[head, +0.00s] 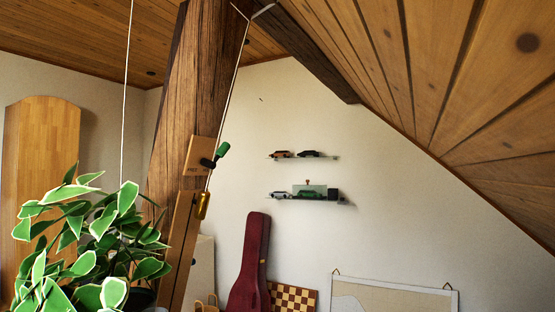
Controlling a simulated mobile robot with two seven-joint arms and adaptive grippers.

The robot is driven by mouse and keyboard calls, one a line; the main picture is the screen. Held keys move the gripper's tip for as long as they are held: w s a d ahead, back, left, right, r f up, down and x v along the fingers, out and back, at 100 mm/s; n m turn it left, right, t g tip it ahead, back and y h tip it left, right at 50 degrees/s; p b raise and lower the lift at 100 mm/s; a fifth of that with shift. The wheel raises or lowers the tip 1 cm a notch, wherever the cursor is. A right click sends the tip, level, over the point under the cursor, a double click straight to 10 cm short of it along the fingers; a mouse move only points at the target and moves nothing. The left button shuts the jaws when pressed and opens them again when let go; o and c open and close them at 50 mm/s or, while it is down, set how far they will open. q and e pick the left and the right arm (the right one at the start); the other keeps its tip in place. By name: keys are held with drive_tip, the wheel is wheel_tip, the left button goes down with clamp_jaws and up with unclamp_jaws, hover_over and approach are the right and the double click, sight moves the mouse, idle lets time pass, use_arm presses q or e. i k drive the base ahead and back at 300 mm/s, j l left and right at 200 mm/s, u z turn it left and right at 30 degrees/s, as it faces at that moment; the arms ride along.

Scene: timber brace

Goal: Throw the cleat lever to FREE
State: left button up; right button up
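The cleat lever (221,149) has a green handle and a dark pivot. It sits on a small wooden plate (196,160) fixed to the dark timber brace (190,90). The green end points up and to the right. The plate carries small dark lettering that I cannot read for certain, so I cannot tell the lever's setting by label. A pale cord (234,82) runs from the top of the brace down to the cleat. A brass-coloured weight (202,206) hangs just below it. Neither of my grippers is in view.
A leafy plant (90,240) fills the lower left, with a thin cord (128,90) above it. A sloped plank ceiling (470,70) closes off the upper right. Wall shelves (306,198), a red instrument case (250,265) and a chessboard (292,298) are behind.

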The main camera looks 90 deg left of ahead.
sight(224, 147)
drive_tip(key=u, duration=3.1)
